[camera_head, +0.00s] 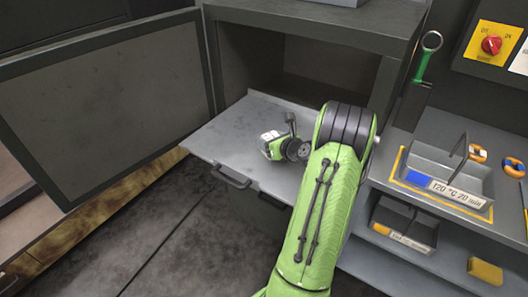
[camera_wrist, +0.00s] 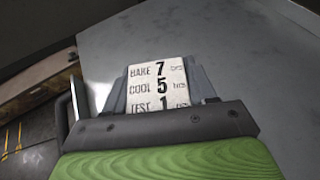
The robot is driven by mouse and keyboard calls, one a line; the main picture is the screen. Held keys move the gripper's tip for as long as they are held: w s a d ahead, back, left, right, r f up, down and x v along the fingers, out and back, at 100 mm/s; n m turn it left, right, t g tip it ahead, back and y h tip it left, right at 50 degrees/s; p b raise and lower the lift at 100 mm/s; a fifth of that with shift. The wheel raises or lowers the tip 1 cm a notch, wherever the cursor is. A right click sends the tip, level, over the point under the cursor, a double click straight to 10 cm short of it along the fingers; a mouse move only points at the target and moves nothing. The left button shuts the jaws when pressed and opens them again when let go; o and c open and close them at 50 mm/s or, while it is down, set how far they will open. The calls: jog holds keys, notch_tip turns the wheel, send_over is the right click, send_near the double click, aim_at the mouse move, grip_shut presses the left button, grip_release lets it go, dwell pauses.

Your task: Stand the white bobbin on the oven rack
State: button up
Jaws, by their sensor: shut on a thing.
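The oven rack (camera_head: 225,135) is a flat grey sheet pulled out of the open oven, with a dark handle at its front edge. My gripper (camera_head: 272,142) is over the rack. In the wrist view my gripper (camera_wrist: 160,90) is shut on a white printed card-like face (camera_wrist: 157,86) reading BAKE 7, COOL 5, TEST 1. Grey fingers flank it. I cannot make out a bobbin shape; the lower part is hidden by my gripper's front edge. I cannot tell whether the held thing touches the rack.
The oven door (camera_head: 105,100) stands open at the left. The oven cavity (camera_head: 300,65) is behind the rack. A grey bin (camera_head: 450,170) labelled 120 °C 20 min sits on the right bench. A green-handled ring tool (camera_head: 422,65) hangs above. The rack's left part is bare.

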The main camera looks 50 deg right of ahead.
notch_tip(320, 180, down, 3)
jog(key=shift+f+b, duration=0.1)
jog(key=shift+b, duration=0.4)
jog(key=o, duration=1.3)
jog(key=shift+c, duration=0.2)
